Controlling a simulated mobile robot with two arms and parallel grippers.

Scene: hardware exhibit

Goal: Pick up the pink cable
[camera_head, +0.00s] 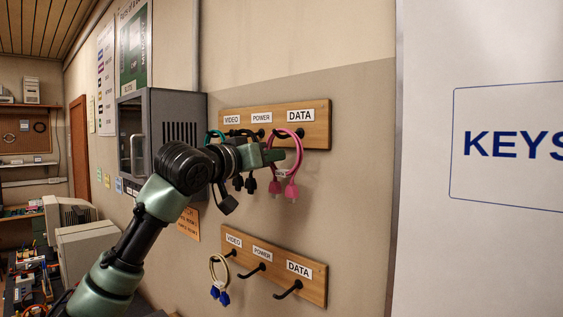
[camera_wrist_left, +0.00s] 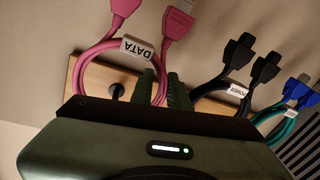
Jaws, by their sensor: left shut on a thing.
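The pink cable (camera_head: 291,188) hangs as a loop from the DATA hook of the upper wooden board (camera_head: 318,125), with its plugs hanging down. My left gripper (camera_head: 276,155) is at the left side of the loop, below the hook. In the left wrist view the green fingers (camera_wrist_left: 162,88) are closed around a strand of the pink cable (camera_wrist_left: 178,24). That view also shows the cable's white DATA tag (camera_wrist_left: 137,47) and a dark hook (camera_wrist_left: 117,91) beside the fingers. My right gripper is in no view.
A black cable (camera_wrist_left: 236,52) on the POWER hook and a teal cable (camera_wrist_left: 283,125) with blue plugs hang close by. The lower board (camera_head: 316,284) holds a cream cable (camera_head: 213,270) on VIDEO; its other hooks are empty. A grey cabinet (camera_head: 180,115) stands left.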

